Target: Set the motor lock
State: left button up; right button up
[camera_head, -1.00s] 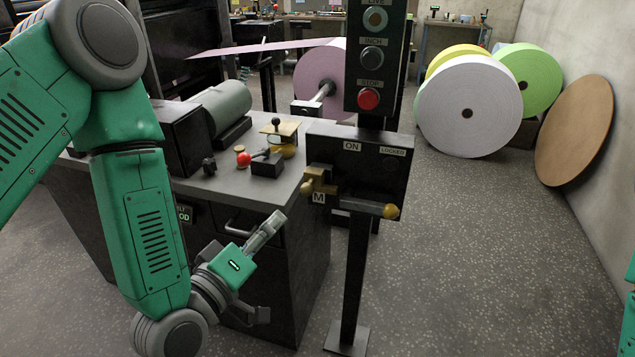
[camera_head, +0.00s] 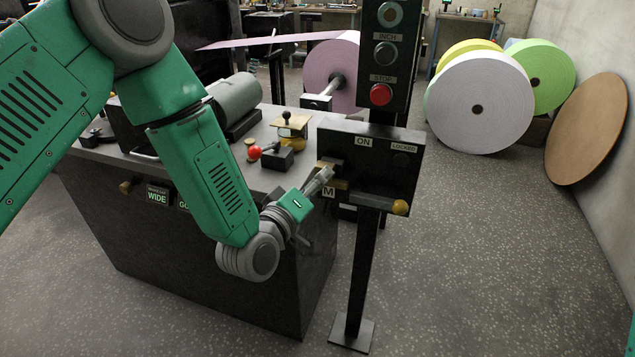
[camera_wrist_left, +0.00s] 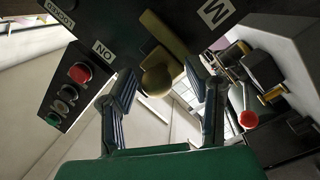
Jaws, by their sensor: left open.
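The dark lock box (camera_head: 345,150) stands on a post, with ON and LOCKED labels on its face. A brass handle (camera_head: 328,163) is at its left side, by the M label, partly hidden by my left gripper (camera_head: 325,180). A grey bar with a yellow ball (camera_head: 400,207) runs along the box's lower front. In the left wrist view my left gripper (camera_wrist_left: 163,75) is open, its two fingers on either side of the handle's brass ball (camera_wrist_left: 156,80). I cannot tell whether they touch it. My right gripper is not in view.
The red STOP button (camera_head: 381,94) is on a panel above the box. The machine cabinet (camera_head: 230,285) stands left of it, with a red-knobbed lever (camera_head: 254,152) on top. Large paper rolls (camera_head: 478,103) and a brown disc (camera_head: 587,130) are behind. The floor at right is clear.

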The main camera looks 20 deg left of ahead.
pick_arm(q)
grip_shut()
jog(key=d, duration=0.5)
jog(key=shift+s+d+f, duration=0.15)
jog(key=shift+s+d, duration=0.1)
jog(key=shift+c, duration=0.3)
grip_release()
jog(key=shift+o, duration=0.3)
jog(key=shift+w+d, duration=0.1)
jog(key=shift+d, duration=0.1)
